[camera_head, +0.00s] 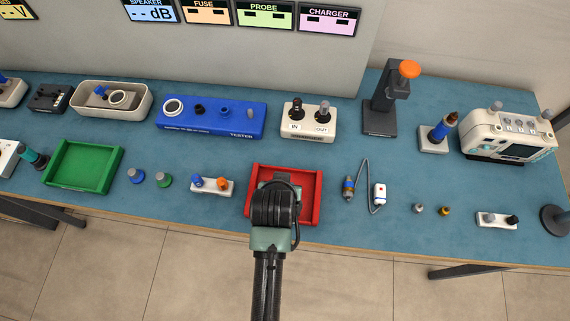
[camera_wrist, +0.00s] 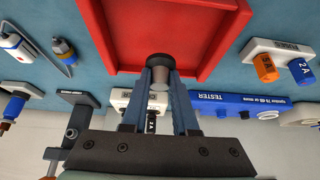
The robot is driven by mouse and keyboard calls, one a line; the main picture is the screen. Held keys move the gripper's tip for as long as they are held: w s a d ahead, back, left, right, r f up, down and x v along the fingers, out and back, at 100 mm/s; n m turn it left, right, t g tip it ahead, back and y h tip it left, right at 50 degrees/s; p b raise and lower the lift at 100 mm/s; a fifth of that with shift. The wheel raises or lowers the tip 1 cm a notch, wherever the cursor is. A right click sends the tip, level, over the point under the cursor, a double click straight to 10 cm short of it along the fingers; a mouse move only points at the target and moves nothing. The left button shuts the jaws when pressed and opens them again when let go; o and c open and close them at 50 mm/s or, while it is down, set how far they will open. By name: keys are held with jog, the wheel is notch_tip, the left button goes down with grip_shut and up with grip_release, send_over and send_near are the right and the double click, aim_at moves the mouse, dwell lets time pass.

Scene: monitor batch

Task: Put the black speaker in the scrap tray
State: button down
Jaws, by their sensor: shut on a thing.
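My gripper (camera_wrist: 160,80) is shut on a small round piece with a dark face and a grey side, which I take to be the black speaker (camera_wrist: 160,61). Both fingers press its sides in the wrist view. It hangs over the red tray (camera_head: 318,200), near the wall on the tester's side; its height above the floor is hard to tell. The red tray (camera_wrist: 215,75) looks empty and is probably the scrap tray, though no label shows. In the head view my wrist hides the piece and part of the tray.
A green tray (camera_head: 64,182) lies at the left. Behind the red tray stand a blue tester (camera_head: 225,121) and a white IN/OUT holder (camera_head: 307,134). A white two-post holder (camera_head: 212,190) is to its left, a cabled probe (camera_head: 348,188) to its right.

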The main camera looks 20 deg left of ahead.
jog(key=shift+f, duration=1.85)
jog(key=shift+f, duration=0.2)
jog(key=c, duration=0.7)
grip_release()
jog(key=shift+r, duration=0.15)
jog(key=v, duration=1.2)
jog(key=shift+p, duration=0.4)
jog(key=shift+r, duration=0.1)
